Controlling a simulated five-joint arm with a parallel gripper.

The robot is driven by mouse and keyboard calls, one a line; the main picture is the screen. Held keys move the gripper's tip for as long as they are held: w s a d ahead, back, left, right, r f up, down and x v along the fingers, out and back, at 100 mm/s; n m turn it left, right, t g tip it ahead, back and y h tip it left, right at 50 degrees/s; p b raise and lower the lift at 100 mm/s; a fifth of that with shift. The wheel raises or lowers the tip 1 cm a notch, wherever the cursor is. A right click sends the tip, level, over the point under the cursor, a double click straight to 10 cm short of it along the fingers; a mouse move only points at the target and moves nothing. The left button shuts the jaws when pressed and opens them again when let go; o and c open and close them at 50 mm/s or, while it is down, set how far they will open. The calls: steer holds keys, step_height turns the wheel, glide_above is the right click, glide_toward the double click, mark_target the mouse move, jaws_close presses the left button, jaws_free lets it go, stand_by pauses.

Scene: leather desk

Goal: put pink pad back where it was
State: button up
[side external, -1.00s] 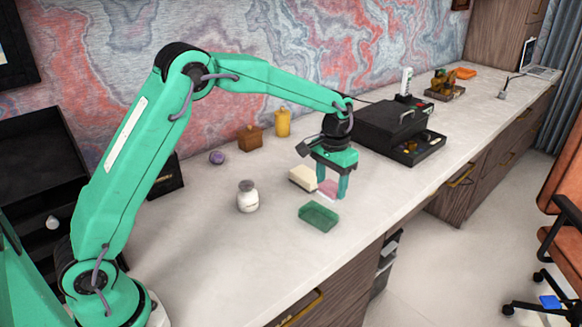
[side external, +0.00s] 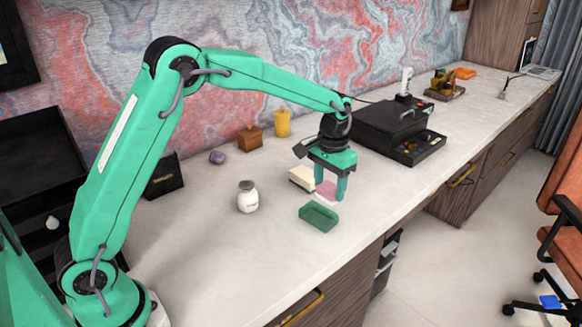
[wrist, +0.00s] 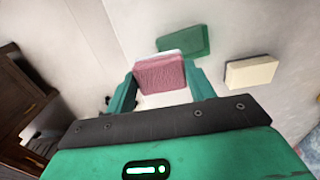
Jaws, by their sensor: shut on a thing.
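The pink pad (side external: 327,190) is held between the two fingers of my gripper (side external: 331,187), in the middle of the desk. In the wrist view the pink pad (wrist: 160,76) spans the space between the fingertips, with a pale strip along its far edge. I cannot tell whether it touches the desk. A green pad or shallow tray (side external: 319,216) lies just in front of it; it also shows in the wrist view (wrist: 184,40). A cream block (side external: 302,178) lies just left of my gripper and also shows in the wrist view (wrist: 251,72).
A white jar (side external: 247,197) stands to the left. A purple ball (side external: 217,157), a brown box (side external: 249,138) and a yellow canister (side external: 282,124) stand near the wall. A black box with an open drawer (side external: 390,125) is behind right. The front right desktop is clear.

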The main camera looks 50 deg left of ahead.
steer(key=s+d, duration=0.3)
steer(key=s, duration=0.6)
steer(key=s+d, duration=0.2)
steer(key=s, duration=0.7)
steer(key=w+a+f, duration=0.2)
steer(key=a, duration=0.1)
steer(key=w+a+f, duration=0.2)
steer(key=a, duration=0.1)
steer(key=w+a+f, duration=0.2)
steer(key=a+f, duration=0.1)
steer(key=a, duration=0.1)
steer(key=shift+s+f, duration=0.1)
steer(key=shift+f, duration=1.9)
steer(key=shift+f, duration=0.1)
steer(key=o, duration=0.9)
